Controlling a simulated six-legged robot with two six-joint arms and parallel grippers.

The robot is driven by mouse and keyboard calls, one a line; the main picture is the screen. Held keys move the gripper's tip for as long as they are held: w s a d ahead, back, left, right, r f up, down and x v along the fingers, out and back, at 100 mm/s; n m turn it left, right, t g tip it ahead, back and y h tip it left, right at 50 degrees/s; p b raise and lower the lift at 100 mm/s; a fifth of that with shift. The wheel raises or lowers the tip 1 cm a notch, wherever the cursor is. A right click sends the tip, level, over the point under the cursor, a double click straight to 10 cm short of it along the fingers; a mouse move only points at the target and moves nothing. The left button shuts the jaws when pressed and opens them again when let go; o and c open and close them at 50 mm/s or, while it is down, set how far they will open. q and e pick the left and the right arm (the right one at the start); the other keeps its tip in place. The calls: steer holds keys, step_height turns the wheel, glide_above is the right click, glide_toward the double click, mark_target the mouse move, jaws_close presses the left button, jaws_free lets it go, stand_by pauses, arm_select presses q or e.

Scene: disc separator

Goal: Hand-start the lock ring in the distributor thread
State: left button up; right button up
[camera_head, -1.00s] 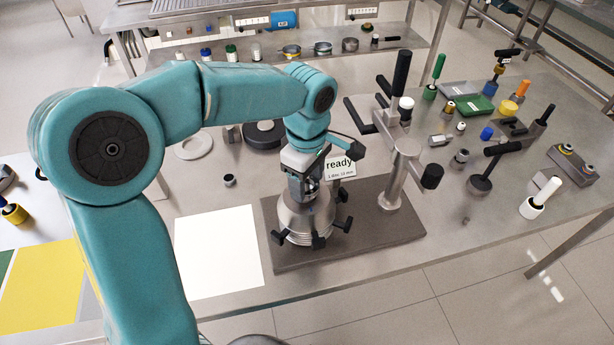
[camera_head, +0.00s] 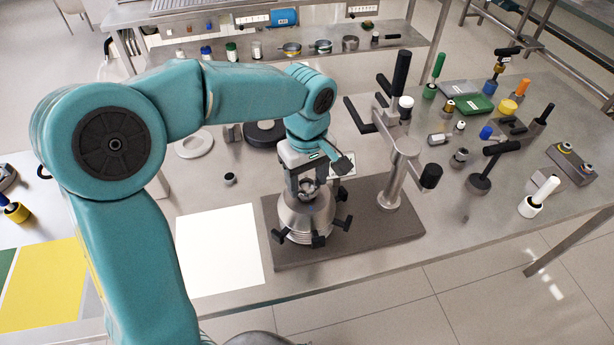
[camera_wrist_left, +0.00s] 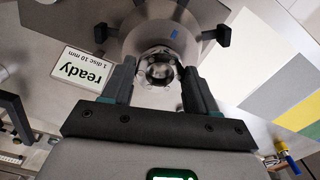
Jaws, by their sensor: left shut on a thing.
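The steel cone-shaped separator body (camera_head: 303,219), with black knobs around its lower rim, stands on a dark base plate (camera_head: 405,223). My left gripper (camera_head: 307,188) points down at its top. In the left wrist view the fingers (camera_wrist_left: 160,82) are shut on a small shiny metal ring (camera_wrist_left: 160,70), seemingly the lock ring. The ring sits at the centre of the cone's top (camera_wrist_left: 140,40). Whether its thread has caught in the distributor cannot be told; the contact is hidden. My right gripper is not in view.
A steel post with black handles (camera_head: 400,165) stands close to the right of the body. A "ready" sign (camera_wrist_left: 83,68) is beside it. A white sheet (camera_head: 218,250) lies left. Several tools crowd the table's right side. A small dark cup (camera_head: 230,179) stands behind the sheet.

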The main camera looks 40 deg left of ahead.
arm_select(q)
steer(key=m, duration=0.3)
steer(key=shift+m+p, duration=0.4)
steer(key=shift+m, duration=1)
jaws_close()
steer(key=shift+r+m, duration=0.1)
steer(key=shift+m, duration=0.7)
steer(key=shift+a+m+p, duration=0.1)
steer(key=shift+m+p, duration=0.25)
steer(key=shift+m, duration=0.55)
steer(key=o, duration=1.6)
jaws_free()
steer(key=shift+c, duration=0.2)
